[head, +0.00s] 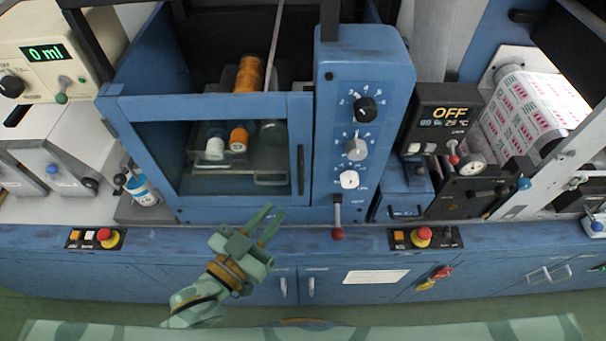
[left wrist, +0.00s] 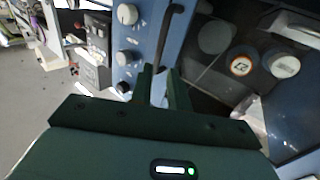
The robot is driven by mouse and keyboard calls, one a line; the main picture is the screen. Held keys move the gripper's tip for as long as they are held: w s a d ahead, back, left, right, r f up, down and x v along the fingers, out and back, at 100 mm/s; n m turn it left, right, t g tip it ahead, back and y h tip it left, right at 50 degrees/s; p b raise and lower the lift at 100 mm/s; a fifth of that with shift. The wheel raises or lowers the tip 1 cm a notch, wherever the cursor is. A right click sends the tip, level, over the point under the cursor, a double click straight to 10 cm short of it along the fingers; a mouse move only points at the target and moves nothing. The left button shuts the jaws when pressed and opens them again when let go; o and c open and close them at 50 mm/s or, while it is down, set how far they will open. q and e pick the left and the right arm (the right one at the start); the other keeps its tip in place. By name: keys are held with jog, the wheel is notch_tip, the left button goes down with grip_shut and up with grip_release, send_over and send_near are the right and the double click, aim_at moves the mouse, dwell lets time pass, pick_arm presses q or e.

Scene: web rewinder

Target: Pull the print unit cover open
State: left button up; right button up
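The print unit cover (head: 115,110) is a blue frame with a large window, and it looks closed against the blue print unit. Its black upright handle (head: 300,170) is on the right edge of the frame. The handle (left wrist: 168,38) also shows in the left wrist view, its lower end in line with the gap between my fingers. My left gripper (head: 271,214) is open and empty, in front of the cover and below and left of the handle in the head view. The fingers (left wrist: 163,75) look apart from the handle. My right gripper is not in view.
A control column with knobs (head: 356,150) stands right of the cover, with a red-tipped lever (head: 337,232) below. Emergency-stop buttons (head: 107,236) (head: 422,236) sit on the machine's front edge. Rollers with orange and white ends (head: 238,140) are behind the window. A small cup (head: 142,190) stands at left.

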aim_at(299, 181)
pick_arm(q)
jog(key=x, duration=1.1)
jog(key=shift+p, duration=0.3)
grip_shut()
